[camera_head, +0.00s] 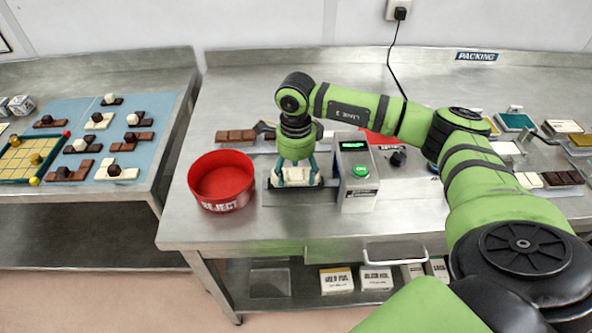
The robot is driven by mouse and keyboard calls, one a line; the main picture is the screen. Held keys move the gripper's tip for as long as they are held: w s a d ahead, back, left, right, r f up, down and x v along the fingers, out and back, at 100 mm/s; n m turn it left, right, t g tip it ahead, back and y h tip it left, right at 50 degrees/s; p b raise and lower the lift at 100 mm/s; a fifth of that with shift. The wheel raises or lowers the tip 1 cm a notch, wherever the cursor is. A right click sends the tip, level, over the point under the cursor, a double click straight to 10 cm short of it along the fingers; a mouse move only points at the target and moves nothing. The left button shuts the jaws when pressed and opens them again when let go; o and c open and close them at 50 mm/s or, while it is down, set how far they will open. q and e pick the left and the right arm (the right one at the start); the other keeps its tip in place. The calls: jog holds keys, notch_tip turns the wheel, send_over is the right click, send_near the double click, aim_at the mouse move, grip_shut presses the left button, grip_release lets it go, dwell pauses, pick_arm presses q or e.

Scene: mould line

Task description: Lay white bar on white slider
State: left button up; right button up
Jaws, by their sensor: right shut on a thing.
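My right gripper (296,178) points down at the station left of the grey box. It is shut on a small white piece (300,175), which looks like the white bar, low over a dark plate (285,186). The fingers partly hide the piece, and I cannot tell whether it touches the plate. White flat pieces stand at the far right, one partly behind my arm (505,148) and one at the back (563,127). I cannot tell which is the white slider. My left gripper is not in view.
A red REJECT bin (221,180) stands left of the gripper. The grey box (356,172) with a green button stands close on its right. Brown bars (235,135) lie behind. White bars (529,180) and dark bars (562,178) lie at right. A side table (165,172) holds chocolates.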

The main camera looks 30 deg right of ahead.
jog(key=shift+f+b, duration=0.25)
jog(key=shift+b, duration=0.25)
dwell(0.9)
dwell(0.4)
jog(key=o, duration=1.2)
jog(key=shift+o, duration=0.2)
jog(key=shift+r, duration=0.15)
notch_tip(320, 180, up, 12)
